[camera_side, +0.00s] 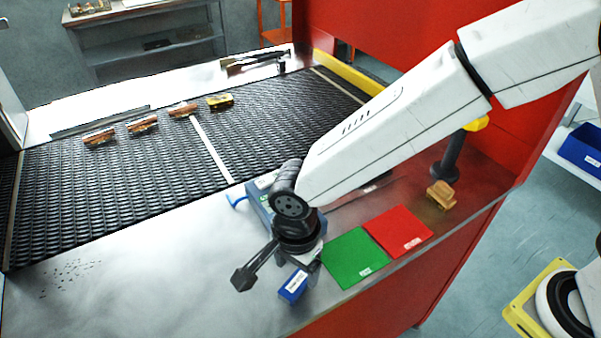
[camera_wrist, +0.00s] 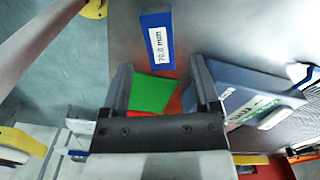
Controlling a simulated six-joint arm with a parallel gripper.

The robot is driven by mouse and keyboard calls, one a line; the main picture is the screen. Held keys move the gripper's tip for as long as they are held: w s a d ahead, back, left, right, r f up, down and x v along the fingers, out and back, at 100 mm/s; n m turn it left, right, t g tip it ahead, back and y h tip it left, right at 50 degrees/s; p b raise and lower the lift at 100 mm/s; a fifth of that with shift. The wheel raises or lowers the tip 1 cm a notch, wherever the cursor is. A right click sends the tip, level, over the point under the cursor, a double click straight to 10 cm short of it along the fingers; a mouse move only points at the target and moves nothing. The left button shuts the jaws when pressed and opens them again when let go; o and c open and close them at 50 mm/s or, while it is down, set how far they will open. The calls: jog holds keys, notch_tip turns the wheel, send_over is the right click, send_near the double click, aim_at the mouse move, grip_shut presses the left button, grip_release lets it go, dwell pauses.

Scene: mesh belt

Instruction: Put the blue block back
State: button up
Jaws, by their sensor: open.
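The blue block (camera_side: 293,286) with a white label lies on the metal counter near its front edge, left of the green square. In the wrist view the blue block (camera_wrist: 148,22) lies just beyond the fingertips, its label reading "70.0 mm". My gripper (camera_side: 300,266) points down close above and behind the block; the side view partly hides its fingers behind the wrist. In the wrist view my gripper (camera_wrist: 161,70) has its fingers apart, with nothing held between them.
A green square (camera_side: 351,258) and a red square (camera_side: 398,231) lie side by side. A larger blue case (camera_side: 254,191) sits behind my wrist, close to one finger in the wrist view. A brass piece (camera_side: 440,195) stands farther right. The mesh belt (camera_side: 105,185) carries several small blocks.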

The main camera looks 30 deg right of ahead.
aim_at(298, 280)
notch_tip(298, 280, up, 8)
jog(key=shift+r, duration=0.2)
jog(key=shift+d, duration=0.15)
dwell(0.6)
jog(key=w+d+f+n+t, duration=0.1)
jog(key=d+n, duration=0.2)
jog(key=d, duration=0.5)
jog(key=w+d+f+n, duration=0.1)
jog(key=w+d+n, duration=0.15)
jog(key=d, duration=0.55)
jog(key=s+d+f+n, duration=0.1)
jog(key=s+d+n, duration=0.2)
jog(key=d, duration=0.4)
jog(key=s+d+f+n+t, duration=0.1)
jog(key=s+d+f+n, duration=0.1)
jog(key=d+n, duration=0.3)
jog(key=shift+s+d+t, duration=0.3)
jog(key=shift+s+d, duration=0.45)
jog(key=shift+d, duration=0.2)
